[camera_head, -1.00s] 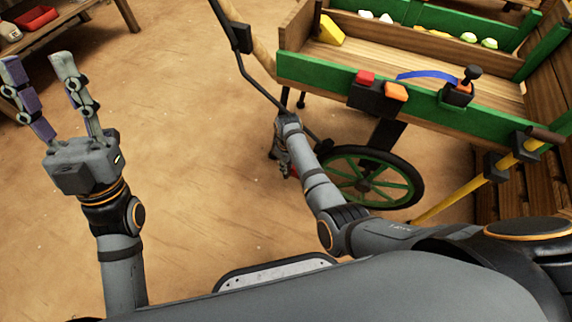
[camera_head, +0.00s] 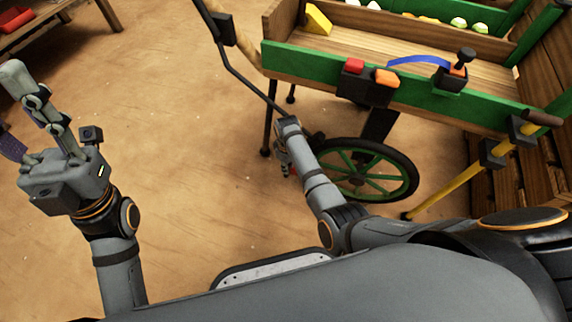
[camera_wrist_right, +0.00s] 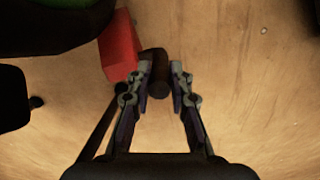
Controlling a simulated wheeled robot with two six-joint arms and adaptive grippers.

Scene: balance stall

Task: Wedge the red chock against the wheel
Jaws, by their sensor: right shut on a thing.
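The red chock (camera_wrist_right: 118,46) lies by the wheel (camera_wrist_right: 50,25) in the right wrist view; its edge meets the tyre's outline, but I cannot tell whether they touch. A dark round handle (camera_wrist_right: 155,68) is beside it. My right gripper (camera_wrist_right: 160,86) is shut on this handle. In the head view the right gripper (camera_head: 283,155) is low, left of the green-spoked wheel (camera_head: 365,172), and mostly hides the chock, leaving a bit of red. My left gripper (camera_head: 18,112) is raised at the left, its fingers spread and empty.
A green and wooden cart (camera_head: 420,110) stands above the wheel, with a lever box (camera_head: 452,78) and red and orange buttons on its side. A yellow pole (camera_head: 455,190) leans at the right. The floor (camera_head: 190,130) between my arms is clear.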

